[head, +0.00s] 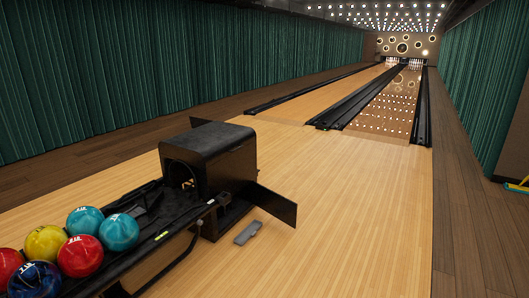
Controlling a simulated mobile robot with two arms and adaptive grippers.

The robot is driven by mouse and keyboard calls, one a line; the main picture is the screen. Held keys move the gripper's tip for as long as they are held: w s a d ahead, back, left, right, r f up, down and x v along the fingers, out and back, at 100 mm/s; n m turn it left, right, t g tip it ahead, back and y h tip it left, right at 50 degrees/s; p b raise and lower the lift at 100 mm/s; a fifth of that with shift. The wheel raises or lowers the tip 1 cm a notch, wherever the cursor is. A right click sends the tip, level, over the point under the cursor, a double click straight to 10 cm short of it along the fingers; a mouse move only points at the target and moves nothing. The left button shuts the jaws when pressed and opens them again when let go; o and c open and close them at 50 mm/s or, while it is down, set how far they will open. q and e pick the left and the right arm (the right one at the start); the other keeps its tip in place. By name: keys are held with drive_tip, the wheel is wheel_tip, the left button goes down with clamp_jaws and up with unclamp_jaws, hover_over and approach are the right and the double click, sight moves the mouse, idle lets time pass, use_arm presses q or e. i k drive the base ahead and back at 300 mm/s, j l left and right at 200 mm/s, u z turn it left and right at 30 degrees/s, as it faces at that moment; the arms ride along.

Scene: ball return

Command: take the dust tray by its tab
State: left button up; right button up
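A flat grey piece (248,232) lies on the wooden floor beside the ball return; it may be the dust tray, but its tab is too small to make out. The black ball return housing (213,152) stands just behind it. A dark panel (272,204) on the housing's right side stands swung open. The inside of the housing on that side is mostly hidden from here. Neither of my grippers is in view.
Several bowling balls, such as a yellow one (45,243), sit on the black rack (150,220) at the lower left. A yellow and blue object (517,187) is cut off at the right edge. The floor (350,215) right of the panel is clear.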

sight(250, 230)
drive_tip(key=i, duration=0.75)
drive_tip(key=i+u, duration=0.15)
drive_tip(key=i, duration=0.6)
drive_tip(key=i+l, duration=0.2)
drive_tip(key=i, duration=0.55)
